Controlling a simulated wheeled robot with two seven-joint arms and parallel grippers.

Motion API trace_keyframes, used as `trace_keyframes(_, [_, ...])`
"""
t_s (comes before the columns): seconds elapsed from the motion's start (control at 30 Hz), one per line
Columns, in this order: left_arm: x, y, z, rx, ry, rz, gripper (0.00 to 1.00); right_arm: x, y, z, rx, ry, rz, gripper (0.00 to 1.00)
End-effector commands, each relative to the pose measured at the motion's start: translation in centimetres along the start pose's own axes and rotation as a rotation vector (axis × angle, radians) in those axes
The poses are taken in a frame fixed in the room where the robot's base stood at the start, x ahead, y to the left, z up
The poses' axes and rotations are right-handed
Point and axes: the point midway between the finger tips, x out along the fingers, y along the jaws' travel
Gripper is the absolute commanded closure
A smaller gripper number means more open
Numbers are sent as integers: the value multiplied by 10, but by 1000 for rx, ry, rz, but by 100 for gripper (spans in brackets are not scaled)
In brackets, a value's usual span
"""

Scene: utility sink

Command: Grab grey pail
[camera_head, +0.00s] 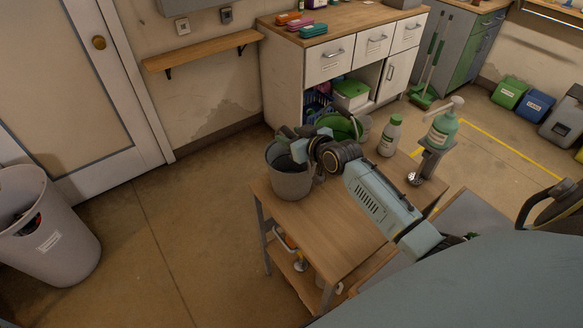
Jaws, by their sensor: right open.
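The grey pail (289,184) stands upright on the left corner of the wooden table (335,226). My right arm reaches in from the right across the table. My right gripper (290,143) is open at the pail's rim, over its upper right side, and hides part of the rim and opening. I cannot tell whether the fingers touch the rim or straddle it. My left gripper is not in view.
A green pail (341,124) stands just behind my right gripper. A white-green bottle (389,137) and a pump bottle (441,128) stand farther right. A large grey bin (50,240) is at left. Floor left of the table is clear.

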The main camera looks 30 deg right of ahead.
Motion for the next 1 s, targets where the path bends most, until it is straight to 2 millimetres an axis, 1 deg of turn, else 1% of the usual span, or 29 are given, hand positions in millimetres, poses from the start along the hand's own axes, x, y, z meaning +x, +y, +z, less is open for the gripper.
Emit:
trace_keyframes(0.1, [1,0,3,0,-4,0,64,5,0,0,1,0,-1,55])
trace_keyframes(0.3, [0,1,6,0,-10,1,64,5,0,0,1,0,-1,55])
trace_keyframes(0.6, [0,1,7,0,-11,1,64,4,0,0,1,0,-1,94])
trace_keyframes(0.67, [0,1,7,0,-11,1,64,4,0,0,0,0,-1,100])
trace_keyframes(1.0, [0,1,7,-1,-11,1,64,4,0,-1,0,2,-1,100])
